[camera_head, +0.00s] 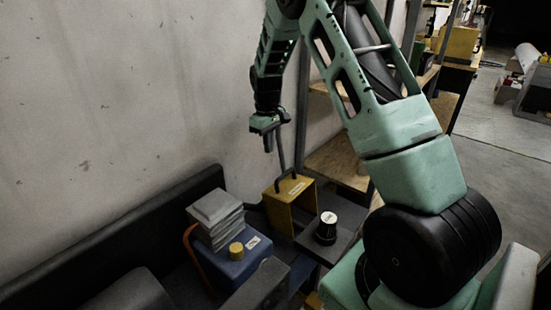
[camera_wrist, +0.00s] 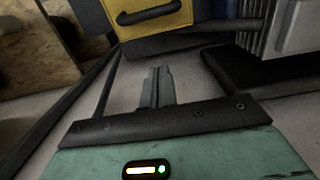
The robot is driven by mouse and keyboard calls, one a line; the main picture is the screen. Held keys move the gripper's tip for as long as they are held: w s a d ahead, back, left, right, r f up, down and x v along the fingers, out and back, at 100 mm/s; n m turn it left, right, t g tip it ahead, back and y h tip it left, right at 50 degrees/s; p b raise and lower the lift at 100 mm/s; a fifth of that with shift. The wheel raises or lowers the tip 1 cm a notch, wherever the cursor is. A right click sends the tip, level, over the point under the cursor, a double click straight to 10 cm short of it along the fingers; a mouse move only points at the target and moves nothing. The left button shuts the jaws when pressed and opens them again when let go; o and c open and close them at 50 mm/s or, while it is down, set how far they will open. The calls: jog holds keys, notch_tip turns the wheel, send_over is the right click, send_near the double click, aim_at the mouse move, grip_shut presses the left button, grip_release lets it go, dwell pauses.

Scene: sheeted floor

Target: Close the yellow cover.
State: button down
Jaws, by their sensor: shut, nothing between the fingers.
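The yellow cover (camera_head: 278,210) stands raised on edge in the head view, with a dark hollow side facing right and a black handle (camera_head: 285,179) on it. In the wrist view, the yellow cover (camera_wrist: 172,22) is at the top, with its black handle (camera_wrist: 147,14) showing. A black round part with a pale top (camera_head: 327,226) sits on the dark plate just right of the cover. The gripper (camera_wrist: 157,75) shows shut and empty in the wrist view.
A blue box (camera_head: 232,268) with a yellow cap (camera_head: 236,251) and a stack of grey slabs (camera_head: 215,215) lie left of the cover. A wall is behind. A wooden shelf (camera_head: 337,157) on a metal post stands right of the cover. Air around my gripper looks clear.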

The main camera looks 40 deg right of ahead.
jog(key=s+f, duration=0.1)
jog(key=f, duration=0.1)
jog(key=s+f, duration=0.1)
jog(key=f, duration=0.2)
jog(key=s+f+p, duration=0.1)
jog(key=f, duration=0.2)
jog(key=shift+d, duration=0.1)
jog(key=shift+s+r, duration=0.15)
jog(key=shift+s, duration=0.4)
jog(key=shift+d, duration=0.1)
